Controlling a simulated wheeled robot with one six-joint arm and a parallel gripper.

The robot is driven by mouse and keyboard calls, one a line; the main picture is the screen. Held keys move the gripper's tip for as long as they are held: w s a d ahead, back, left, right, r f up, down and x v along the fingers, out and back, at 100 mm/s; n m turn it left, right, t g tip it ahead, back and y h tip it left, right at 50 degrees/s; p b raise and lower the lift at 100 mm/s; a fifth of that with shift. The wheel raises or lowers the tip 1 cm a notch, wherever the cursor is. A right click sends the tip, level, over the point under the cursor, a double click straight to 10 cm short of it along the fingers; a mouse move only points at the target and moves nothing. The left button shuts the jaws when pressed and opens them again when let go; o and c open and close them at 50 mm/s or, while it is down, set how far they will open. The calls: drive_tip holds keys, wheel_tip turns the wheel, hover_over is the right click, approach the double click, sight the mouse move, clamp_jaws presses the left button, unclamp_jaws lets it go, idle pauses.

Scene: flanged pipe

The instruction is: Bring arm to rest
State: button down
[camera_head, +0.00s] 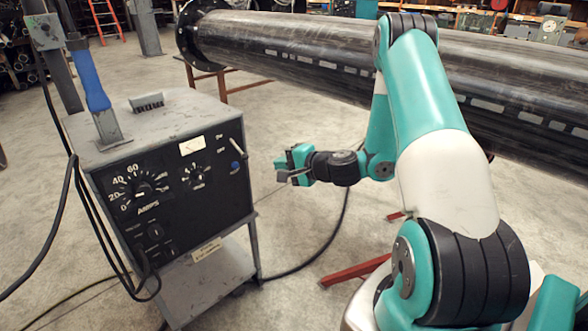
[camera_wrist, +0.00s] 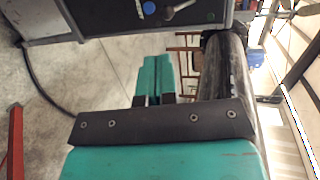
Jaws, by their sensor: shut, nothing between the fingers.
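My gripper (camera_head: 282,173) is at the end of my teal and white arm, in the middle of the head view. It points left, toward the front right edge of the grey welding machine (camera_head: 160,195), and is apart from it. Its fingers are shut with nothing between them. In the wrist view the closed teal fingers (camera_wrist: 153,80) show in the centre, with the welding machine's black panel (camera_wrist: 165,14) at the top. The arm is bent, with its forearm reaching down from the raised elbow in front of the pipe.
A long dark flanged pipe (camera_head: 290,52) lies behind my arm on brown supports (camera_head: 222,88). Black cables hang from the machine and run over the floor. Open floor (camera_head: 285,225) lies below my gripper.

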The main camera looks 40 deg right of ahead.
drive_tip(key=shift+v, duration=1.8)
drive_tip(key=shift+f, duration=0.1)
drive_tip(key=s+a+r+n+g+y+p, duration=0.3)
drive_tip(key=a+r+n+g, duration=0.35)
drive_tip(key=a, duration=0.55)
drive_tip(key=s+a+r+n+g+y+p, duration=0.3)
drive_tip(key=a+r+n, duration=0.55)
drive_tip(key=a, duration=0.25)
drive_tip(key=s+a+r+n+g+h+p, duration=0.2)
drive_tip(key=s+r+n, duration=0.2)
drive_tip(key=s, duration=0.5)
drive_tip(key=s+a+r+n+g+h+p, duration=0.2)
drive_tip(key=s+r+n+h+p, duration=0.1)
drive_tip(key=s+r, duration=0.4)
drive_tip(key=shift+s+a+n+g, duration=0.3)
drive_tip(key=shift+s+n+g, duration=0.1)
drive_tip(key=shift+s, duration=0.55)
drive_tip(key=shift+r, duration=0.15)
